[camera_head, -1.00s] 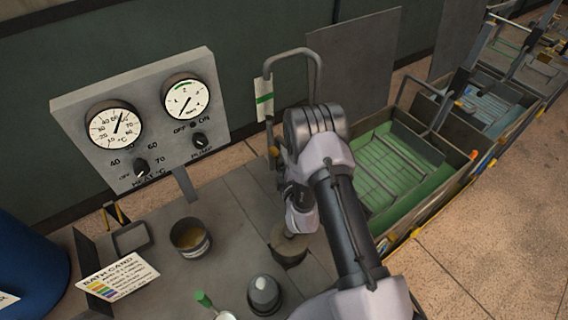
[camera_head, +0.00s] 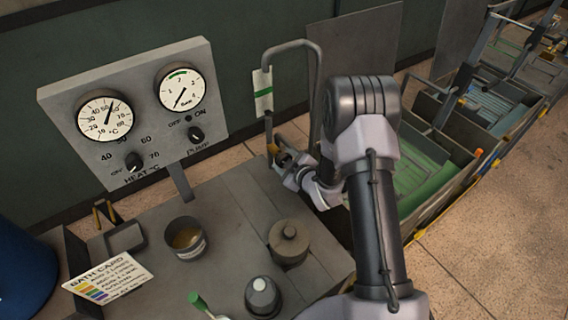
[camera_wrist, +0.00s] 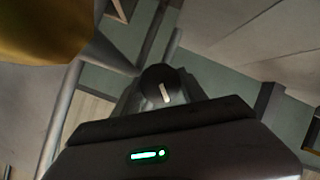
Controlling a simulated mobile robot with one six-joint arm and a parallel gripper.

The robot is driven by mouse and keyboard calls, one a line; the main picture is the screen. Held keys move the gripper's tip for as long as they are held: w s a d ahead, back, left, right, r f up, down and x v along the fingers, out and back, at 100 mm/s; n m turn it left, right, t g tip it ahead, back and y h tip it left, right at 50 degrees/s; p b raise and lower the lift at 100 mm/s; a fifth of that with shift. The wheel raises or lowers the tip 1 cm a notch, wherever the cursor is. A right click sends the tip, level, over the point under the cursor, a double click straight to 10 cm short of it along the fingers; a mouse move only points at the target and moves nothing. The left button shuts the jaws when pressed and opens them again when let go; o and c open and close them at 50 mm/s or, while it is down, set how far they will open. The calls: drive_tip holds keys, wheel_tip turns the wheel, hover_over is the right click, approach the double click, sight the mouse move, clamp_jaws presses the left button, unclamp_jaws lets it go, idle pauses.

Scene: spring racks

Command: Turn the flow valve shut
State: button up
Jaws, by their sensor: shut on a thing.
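The flow valve (camera_head: 271,149) sits low on the bent grey pipe in the head view, with a small orange part showing. Most of it is hidden by my gripper (camera_head: 283,164), which is at the pipe and shut on the valve. In the wrist view, a dark round knob (camera_wrist: 158,80) with a pale pointer mark stands just beyond the gripper body, at the jaws. The mark is slightly tilted from upright in that picture. The fingertips are hard to make out.
The bent pipe (camera_head: 318,95) rises beside the gripper, with a green-striped tag (camera_head: 262,92). The gauge panel (camera_head: 140,115) is to the left. The green tank (camera_head: 425,185) lies right.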

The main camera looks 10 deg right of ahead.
drive_tip(key=shift+m+y+b, duration=0.4)
drive_tip(key=shift+m+b, duration=0.05)
drive_tip(key=shift+m, duration=0.15)
idle(0.3)
drive_tip(key=o, duration=1.4)
drive_tip(key=shift+c, duration=0.2)
drive_tip(key=shift+r, duration=0.1)
